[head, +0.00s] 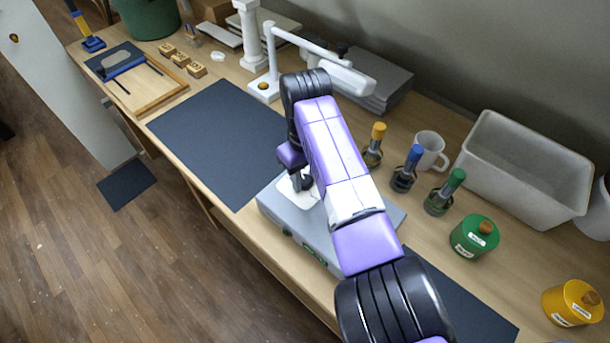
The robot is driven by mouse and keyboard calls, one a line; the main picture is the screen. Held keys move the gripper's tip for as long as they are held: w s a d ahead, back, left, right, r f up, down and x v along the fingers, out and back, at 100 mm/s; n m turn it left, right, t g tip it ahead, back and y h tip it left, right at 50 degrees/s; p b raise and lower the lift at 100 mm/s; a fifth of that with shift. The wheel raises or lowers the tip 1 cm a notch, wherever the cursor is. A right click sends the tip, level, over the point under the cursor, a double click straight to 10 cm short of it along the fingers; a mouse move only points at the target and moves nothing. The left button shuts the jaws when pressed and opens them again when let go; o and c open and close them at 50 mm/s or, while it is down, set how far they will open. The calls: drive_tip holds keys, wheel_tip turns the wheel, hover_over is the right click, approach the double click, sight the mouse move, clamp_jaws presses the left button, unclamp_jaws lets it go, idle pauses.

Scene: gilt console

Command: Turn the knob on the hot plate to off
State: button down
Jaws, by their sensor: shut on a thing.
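The hot plate (316,242) is a low grey box near the front edge of the table, with green marks on its front side. My arm reaches across it and hides much of its top. My gripper (302,184) points down at the left back part of the hot plate, by a white patch (286,188) on its top. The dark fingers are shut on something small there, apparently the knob. The knob itself is hidden by the gripper, so its setting cannot be read.
A dark mat (215,135) lies left of the hot plate. A white lamp (264,88) stands behind. Right of my arm are several bottles with coloured tops (439,195), a white mug (429,150), a green pot (474,238), a yellow pot (572,303) and a white bin (520,170).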

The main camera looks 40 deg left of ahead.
sight(306, 180)
drive_tip(key=n, duration=0.4)
drive_tip(key=shift+w+n, duration=0.1)
drive_tip(key=shift+n, duration=0.2)
drive_tip(key=shift+n+b, duration=0.35)
drive_tip(key=shift+n, duration=1.65)
drive_tip(key=c, duration=0.9)
unclamp_jaws()
drive_tip(key=shift+c, duration=0.2)
drive_tip(key=shift+r, duration=0.1)
wheel_tip(306, 180, up, 8)
drive_tip(key=shift+f+b, duration=0.15)
drive_tip(key=shift+b, duration=0.4)
